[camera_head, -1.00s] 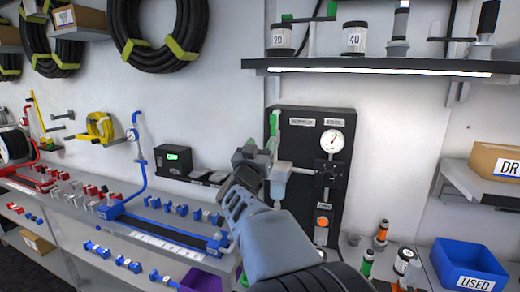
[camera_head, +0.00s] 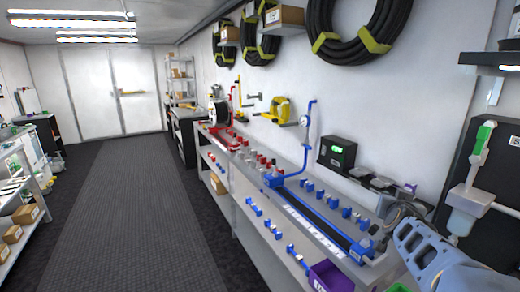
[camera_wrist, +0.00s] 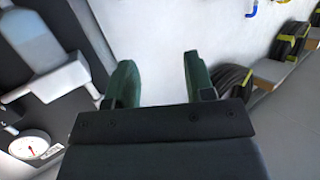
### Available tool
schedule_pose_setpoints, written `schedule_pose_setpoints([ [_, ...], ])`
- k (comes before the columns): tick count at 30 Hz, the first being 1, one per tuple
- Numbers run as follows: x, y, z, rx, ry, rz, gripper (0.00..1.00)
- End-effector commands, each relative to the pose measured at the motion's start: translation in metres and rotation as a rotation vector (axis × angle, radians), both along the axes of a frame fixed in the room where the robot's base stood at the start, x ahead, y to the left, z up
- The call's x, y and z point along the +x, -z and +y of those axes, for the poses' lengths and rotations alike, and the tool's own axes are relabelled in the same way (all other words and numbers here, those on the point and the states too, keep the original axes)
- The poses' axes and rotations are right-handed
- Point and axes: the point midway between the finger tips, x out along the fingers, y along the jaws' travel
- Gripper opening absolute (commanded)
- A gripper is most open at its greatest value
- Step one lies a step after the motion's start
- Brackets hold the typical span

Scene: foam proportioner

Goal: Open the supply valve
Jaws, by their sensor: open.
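The dark panel (camera_head: 503,165) is cut off at the right edge of the head view. A green part (camera_head: 483,138) tops a pale upright fitting on its left side, with a whitish cylinder (camera_head: 461,220) below. I cannot tell which part is the supply valve. My gripper (camera_head: 397,210) is left of the panel in the head view, small and partly blurred against the shelf. In the wrist view my gripper (camera_wrist: 160,80) shows two dark green fingers apart, with nothing between them. The panel's round gauge (camera_wrist: 34,146) and a whitish cylinder (camera_wrist: 33,42) lie to their left, apart from them.
A shelf bench (camera_head: 265,225) with blue and red fittings runs along the wall. A black box with a green display (camera_head: 337,152) stands on it near my gripper. Coiled black hoses (camera_head: 357,30) hang above. The floor aisle (camera_head: 140,215) at left is clear.

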Motion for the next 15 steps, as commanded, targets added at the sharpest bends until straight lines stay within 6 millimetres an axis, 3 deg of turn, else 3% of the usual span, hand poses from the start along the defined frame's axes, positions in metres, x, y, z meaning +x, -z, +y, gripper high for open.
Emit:
schedule_pose_setpoints([
  [3,-0.022,0.057,0.064,0.167,-0.18,0.26,0.49],
  [6,-0.059,0.097,0.11,0.268,-0.278,0.497,0.49],
  [10,-0.117,0.132,0.152,0.32,-0.35,0.779,0.49],
  [15,-0.178,0.152,0.184,0.254,-0.429,1.017,0.49],
])
